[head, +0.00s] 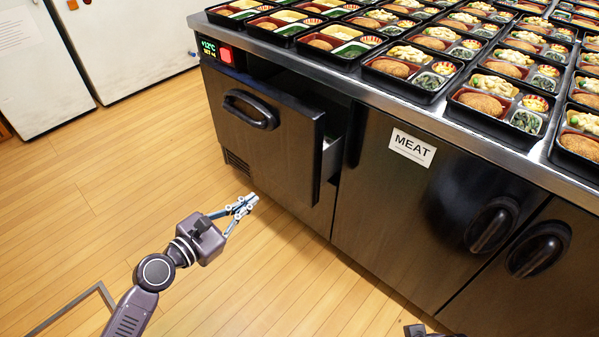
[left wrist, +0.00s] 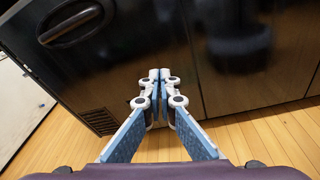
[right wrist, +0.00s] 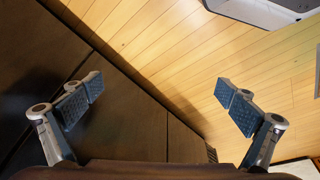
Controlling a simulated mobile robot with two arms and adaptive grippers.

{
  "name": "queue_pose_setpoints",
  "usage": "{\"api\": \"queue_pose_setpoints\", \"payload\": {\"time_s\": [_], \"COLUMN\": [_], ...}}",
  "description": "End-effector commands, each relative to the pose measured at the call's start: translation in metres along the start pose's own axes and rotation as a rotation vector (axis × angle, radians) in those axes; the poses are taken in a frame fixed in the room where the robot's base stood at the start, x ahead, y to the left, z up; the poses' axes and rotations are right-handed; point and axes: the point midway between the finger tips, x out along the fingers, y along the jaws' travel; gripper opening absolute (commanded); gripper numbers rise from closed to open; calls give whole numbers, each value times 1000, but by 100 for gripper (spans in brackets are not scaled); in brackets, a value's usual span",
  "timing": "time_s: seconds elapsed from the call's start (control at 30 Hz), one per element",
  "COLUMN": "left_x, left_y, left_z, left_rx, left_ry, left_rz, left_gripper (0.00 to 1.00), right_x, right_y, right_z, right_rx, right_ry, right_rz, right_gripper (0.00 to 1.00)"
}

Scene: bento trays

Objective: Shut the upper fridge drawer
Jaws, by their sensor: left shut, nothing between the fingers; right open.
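The upper fridge drawer (head: 285,145) has a black front with a dark loop handle (head: 250,110). In the head view it stands partly pulled out from the steel counter unit, with a dark gap above it and a pale inner side (head: 331,157) at its right edge. A handle also shows at the top left of the left wrist view (left wrist: 72,23). My left gripper (head: 252,199) is shut and empty, in front of the unit and low, below the handle; its fingertips meet in the left wrist view (left wrist: 159,74). My right gripper (right wrist: 160,88) is open and empty beside dark panels.
Several bento trays (head: 408,76) cover the countertop. A door marked MEAT (head: 385,200) is closed right of the drawer. A red-button temperature display (head: 217,52) sits above the drawer. Wooden floor (head: 150,140) is clear in front; white cabinets (head: 125,45) stand at the back left.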

Motion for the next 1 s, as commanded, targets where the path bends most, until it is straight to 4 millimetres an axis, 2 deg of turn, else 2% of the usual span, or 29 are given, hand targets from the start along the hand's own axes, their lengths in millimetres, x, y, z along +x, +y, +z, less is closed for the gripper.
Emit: {"api": "queue_pose_setpoints", "payload": {"time_s": [0.13, 0.2, 0.3, 0.47, 0.77, 0.87, 1.0], "left_x": [-6, -9, -10, 5, 68, 89, 107], "left_y": [-6, -9, -10, -11, -14, -16, -17], "left_z": [53, 70, 83, 90, 103, 107, 110], "left_rx": [-194, -250, -291, -302, -299, -298, -298], "left_ry": [-142, -176, -201, -207, -207, -206, -204], "left_rz": [-46, -67, -82, -85, -84, -85, -84], "left_gripper": [0, 0, 0, 0, 0, 0, 0], "right_x": [-22, -32, -39, -42, -38, -35, -34], "right_y": [1, 1, 2, 2, 1, 0, -2], "right_z": [1, 1, 2, 1, 1, -10, -37], "right_rx": [2, 2, 3, 3, 3, 1, -3], "right_ry": [21, 25, 26, 26, 29, 71, 174], "right_rz": [3, 4, 4, 5, 4, 2, -2], "right_gripper": [100, 100, 100, 100, 100, 100, 100]}}
